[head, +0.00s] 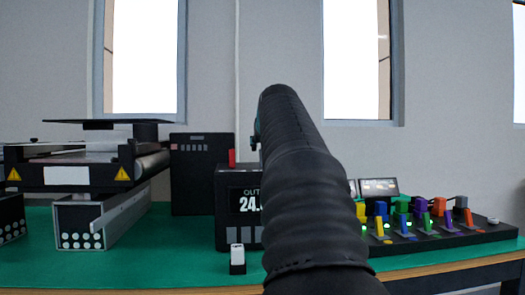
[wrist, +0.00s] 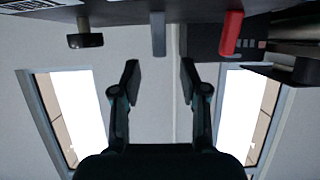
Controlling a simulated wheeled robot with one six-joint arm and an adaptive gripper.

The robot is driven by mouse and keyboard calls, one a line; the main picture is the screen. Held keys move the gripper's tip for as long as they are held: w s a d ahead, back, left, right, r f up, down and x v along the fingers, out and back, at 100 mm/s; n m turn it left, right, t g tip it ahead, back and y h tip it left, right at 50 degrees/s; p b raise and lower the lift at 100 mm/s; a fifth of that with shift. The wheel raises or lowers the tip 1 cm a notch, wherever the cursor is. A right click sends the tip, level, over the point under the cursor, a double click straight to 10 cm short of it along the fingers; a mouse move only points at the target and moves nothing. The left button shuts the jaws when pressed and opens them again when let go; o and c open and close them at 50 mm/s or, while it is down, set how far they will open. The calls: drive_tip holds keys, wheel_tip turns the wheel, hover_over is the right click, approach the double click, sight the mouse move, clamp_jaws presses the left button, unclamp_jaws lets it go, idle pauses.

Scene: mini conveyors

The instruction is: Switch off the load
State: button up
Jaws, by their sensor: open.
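A black box (head: 226,178) with a lit display, partly readable as "OUT" and "24", stands on the green table. A red upright lever (head: 232,158) rises from its top. In the upside-down wrist view the red lever (wrist: 231,33) and a grey lever (wrist: 158,33) project from the top edge. My gripper (wrist: 159,80) is open and empty, its fingers apart. The grey lever lines up with the gap between them, and the red lever is off to the right. In the head view my arm hides most of the gripper and the box's right side. I cannot tell which lever belongs to the load.
A black panel (head: 483,238) with several coloured switches and green lights sits at the right. A small screen (head: 379,187) stands behind it. A taller black box (head: 200,180) and a conveyor (head: 66,176) are at the left.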

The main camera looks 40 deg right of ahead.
drive_tip(key=v, duration=0.6)
drive_tip(key=shift+s, duration=0.25)
drive_tip(key=shift+a+r, duration=0.15)
drive_tip(key=x, duration=1.1)
drive_tip(key=shift+w, duration=0.3)
drive_tip(key=shift+c, duration=0.3)
clamp_jaws()
